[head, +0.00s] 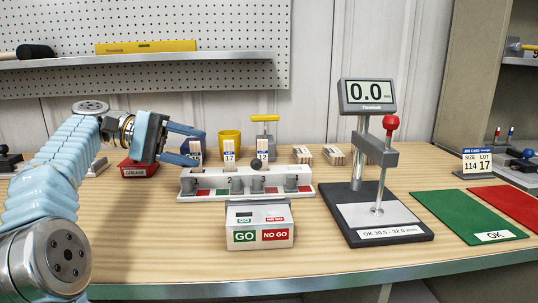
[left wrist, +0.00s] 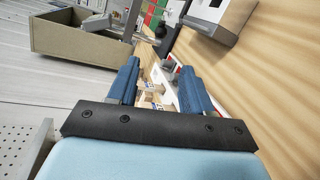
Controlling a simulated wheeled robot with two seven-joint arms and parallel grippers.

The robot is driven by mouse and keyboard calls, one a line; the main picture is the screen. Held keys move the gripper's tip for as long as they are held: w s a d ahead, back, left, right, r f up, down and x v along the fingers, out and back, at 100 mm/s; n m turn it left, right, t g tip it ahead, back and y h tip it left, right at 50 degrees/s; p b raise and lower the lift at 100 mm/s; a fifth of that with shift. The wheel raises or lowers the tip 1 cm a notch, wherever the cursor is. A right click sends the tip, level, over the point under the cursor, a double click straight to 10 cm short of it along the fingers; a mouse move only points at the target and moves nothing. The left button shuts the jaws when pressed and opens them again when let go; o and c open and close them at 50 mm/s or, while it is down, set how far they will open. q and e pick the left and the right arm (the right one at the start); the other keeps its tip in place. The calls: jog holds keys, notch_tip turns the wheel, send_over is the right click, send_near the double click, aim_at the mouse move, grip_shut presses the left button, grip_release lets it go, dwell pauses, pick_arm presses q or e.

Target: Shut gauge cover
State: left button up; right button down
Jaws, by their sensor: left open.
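A white box marked GO and NO GO (head: 259,238) stands at the front middle of the table. Its sloped top carries the same labels; I cannot tell which part is its cover or how far that stands open. A pale box with a dark face at the top of the left wrist view (left wrist: 215,15) may be the same box. My left gripper (head: 200,146) is open and empty, fingers pointing right, behind and left of the box, near the rack's left end. Its two blue fingers also show in the left wrist view (left wrist: 160,68). My right gripper is out of view.
Behind the box is a white rack (head: 215,182) with grey posts and a black ball knob (head: 257,167). A display gauge (head: 367,95) with a red-knobbed lever stands right. Green (head: 465,214) and red mats lie beyond. A red GREASE box (head: 138,168) is left. The front-left tabletop is clear.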

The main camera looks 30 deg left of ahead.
aim_at(255, 163)
pick_arm(q)
jog(key=b+x, duration=0.1)
jog(key=x, duration=1.2)
jog(key=shift+d+f, duration=0.1)
jog(key=shift+d, duration=0.2)
grip_shut()
